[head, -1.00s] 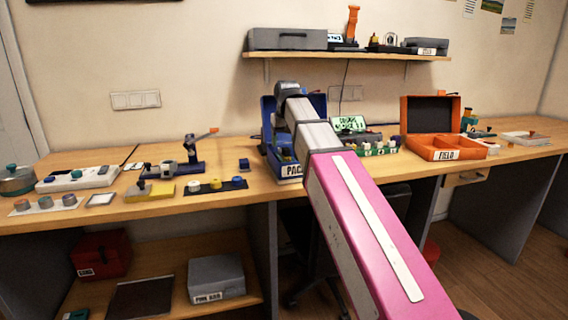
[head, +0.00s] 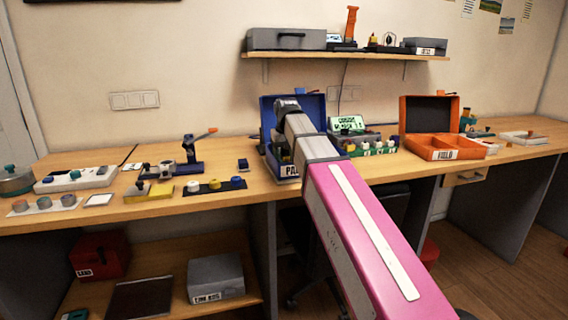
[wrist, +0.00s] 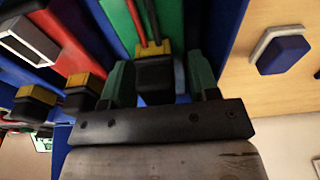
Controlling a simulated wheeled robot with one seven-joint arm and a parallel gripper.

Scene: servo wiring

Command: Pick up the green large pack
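The green large pack (wrist: 120,22) lies in the blue box marked with a partly hidden "PAC" label, in the wrist view. Red and dark wires run along it to a black block with a yellow top (wrist: 155,68) at its near end. My gripper (wrist: 160,82) is down at this block, one finger on each side. A gap shows between the block and the right finger, so the fingers look open. In the head view the blue box (head: 313,106) stands mid-table, and my arm hides most of its inside and my fingers.
A red pack (wrist: 72,48) and a blue pack lie left of the green one, with similar yellow-and-black ends. The box wall is close on the right. An orange box (head: 432,112) and a green-screen device (head: 347,123) stand to the right.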

